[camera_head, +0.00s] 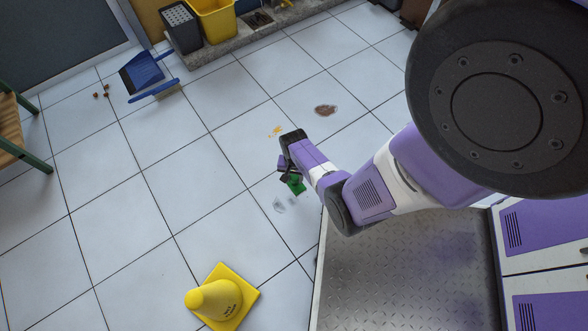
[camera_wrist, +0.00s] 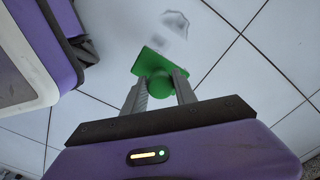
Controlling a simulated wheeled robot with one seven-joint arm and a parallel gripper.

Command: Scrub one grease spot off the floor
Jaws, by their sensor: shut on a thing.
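My gripper (camera_head: 289,172) is low over the tiled floor, shut on a green scrubber (camera_head: 297,185). In the wrist view the fingers of my gripper (camera_wrist: 159,84) clasp the round green knob of the scrubber, and its flat green block (camera_wrist: 151,62) lies beyond. I cannot tell whether the block touches the floor. A faint grey smeared mark (camera_head: 284,204) is on the tile just below the scrubber in the head view; it shows past the block in the wrist view (camera_wrist: 175,22). A brown stain (camera_head: 326,110) and a small orange smear (camera_head: 276,131) lie farther up. Which is grease is unclear.
A yellow wet-floor cone (camera_head: 221,298) stands at the bottom. A blue dustpan (camera_head: 146,74) lies upper left near small brown bits (camera_head: 101,92). A yellow bucket (camera_head: 214,18) and a dark grey bin (camera_head: 181,28) stand on a ledge. A wooden chair (camera_head: 14,130) is at left. The left-middle floor is clear.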

